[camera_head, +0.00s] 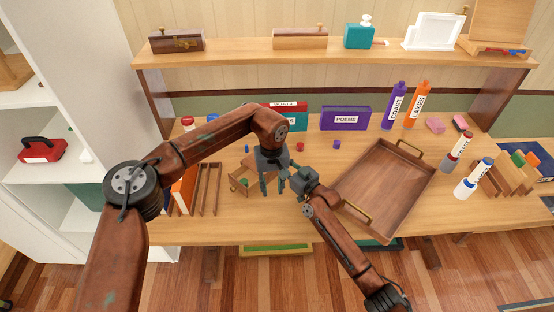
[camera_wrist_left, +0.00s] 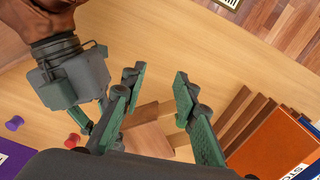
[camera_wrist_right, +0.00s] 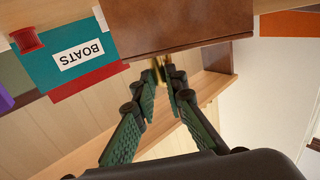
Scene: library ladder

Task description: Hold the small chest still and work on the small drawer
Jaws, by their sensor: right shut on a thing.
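The small chest (camera_head: 239,184) is a low wooden box on the desk, left of both grippers in the head view, partly hidden by my left arm. It also shows as brown wood between my fingers in the left wrist view (camera_wrist_left: 150,138). My right gripper (camera_wrist_right: 165,78) is shut on a small brass knob (camera_wrist_right: 158,65) at the edge of a brown wooden piece (camera_wrist_right: 180,28). I cannot tell how far the small drawer is open.
A large wooden tray (camera_head: 385,185) lies right of my right arm. Wooden slats and an orange book (camera_head: 184,188) stand to the left. A purple POEMS book (camera_head: 345,118) and small red and purple spools lie behind. A shelf (camera_head: 340,52) spans the back.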

